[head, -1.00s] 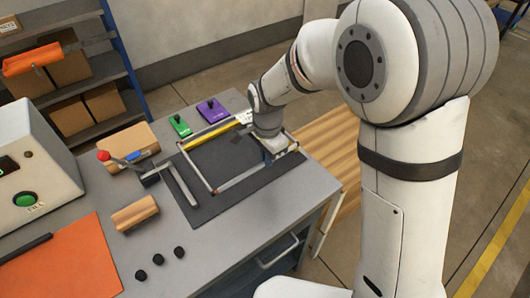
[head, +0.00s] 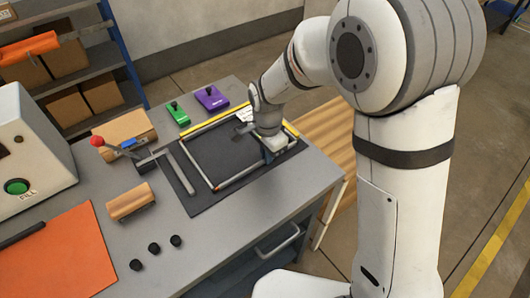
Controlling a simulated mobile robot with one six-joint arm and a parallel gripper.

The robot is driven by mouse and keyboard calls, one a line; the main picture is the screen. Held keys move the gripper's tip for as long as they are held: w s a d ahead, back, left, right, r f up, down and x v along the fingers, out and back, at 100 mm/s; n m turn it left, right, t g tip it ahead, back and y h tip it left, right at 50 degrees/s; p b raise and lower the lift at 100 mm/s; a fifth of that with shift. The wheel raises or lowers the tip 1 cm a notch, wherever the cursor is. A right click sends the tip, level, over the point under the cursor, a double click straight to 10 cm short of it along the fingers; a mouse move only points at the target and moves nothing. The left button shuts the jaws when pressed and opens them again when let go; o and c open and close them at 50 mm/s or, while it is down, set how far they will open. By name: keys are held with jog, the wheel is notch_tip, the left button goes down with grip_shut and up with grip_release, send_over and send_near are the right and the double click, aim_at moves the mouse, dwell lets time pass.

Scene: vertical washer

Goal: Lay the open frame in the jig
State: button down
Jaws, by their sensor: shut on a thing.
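My gripper (head: 275,149) is shut on the frame's right-hand part, and my wrist hides some of the frame there. The frame looks roughly level. I cannot tell whether it touches the mat or hangs just above it. A yellow strip (head: 217,121) runs along the jig's far edge, and a grey bar (head: 182,171) stands at its left side.
A red-knobbed lever (head: 98,142) and wooden blocks (head: 132,201) are left of the jig. Green (head: 178,114) and purple (head: 212,98) blocks stand behind it. A control box (head: 30,145) and orange sheet (head: 48,254) are farther left.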

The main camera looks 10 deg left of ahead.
jog(key=shift+f, duration=0.15)
jog(key=shift+w+a, duration=0.15)
jog(key=shift+a, duration=0.1)
dwell(0.8)
jog(key=c, duration=1.5)
grip_release()
notch_tip(320, 180, up, 8)
jog(key=p, duration=0.5)
